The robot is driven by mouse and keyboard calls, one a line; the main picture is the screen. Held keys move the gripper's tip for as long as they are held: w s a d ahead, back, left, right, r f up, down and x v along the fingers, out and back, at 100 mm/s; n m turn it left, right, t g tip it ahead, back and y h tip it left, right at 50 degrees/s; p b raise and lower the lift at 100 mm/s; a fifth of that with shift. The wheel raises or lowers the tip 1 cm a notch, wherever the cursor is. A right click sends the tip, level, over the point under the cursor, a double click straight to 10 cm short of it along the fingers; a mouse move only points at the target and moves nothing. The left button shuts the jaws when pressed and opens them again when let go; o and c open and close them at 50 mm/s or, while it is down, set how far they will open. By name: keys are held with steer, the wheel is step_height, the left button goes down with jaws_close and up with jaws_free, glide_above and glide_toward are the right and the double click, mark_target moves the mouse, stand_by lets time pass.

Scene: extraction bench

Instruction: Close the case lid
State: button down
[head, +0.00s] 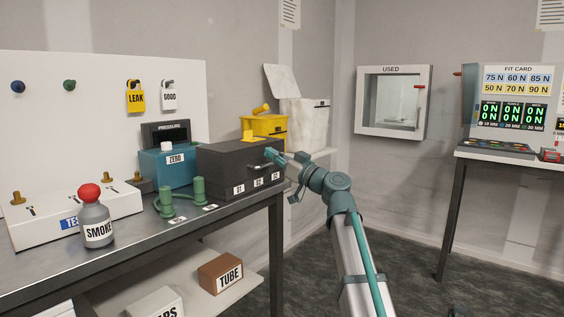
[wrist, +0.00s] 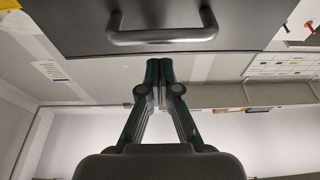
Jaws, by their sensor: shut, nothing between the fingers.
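A dark grey case (head: 225,160) with several numbered white labels stands at the right end of the bench. Its top looks flat in the head view, but I cannot tell for sure how its lid stands. My gripper (head: 271,154) is at the upper right of its front and hides part of it. In the wrist view my gripper (wrist: 159,64) is shut and empty, its tips just beside a bar handle (wrist: 162,36) on a dark panel (wrist: 240,22). I cannot tell whether they touch.
A white box (head: 308,125) with a raised lid and a yellow container (head: 262,125) stand behind the case. A teal ZERO box (head: 165,168), green fittings (head: 198,190) and a SMOKE bottle (head: 95,222) are left on the bench. Floor right of the bench is open.

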steer(key=shift+f+b, duration=1.15)
steer(key=shift+f, duration=0.15)
steer(key=shift+s+d+f, duration=0.1)
steer(key=shift+f, duration=0.05)
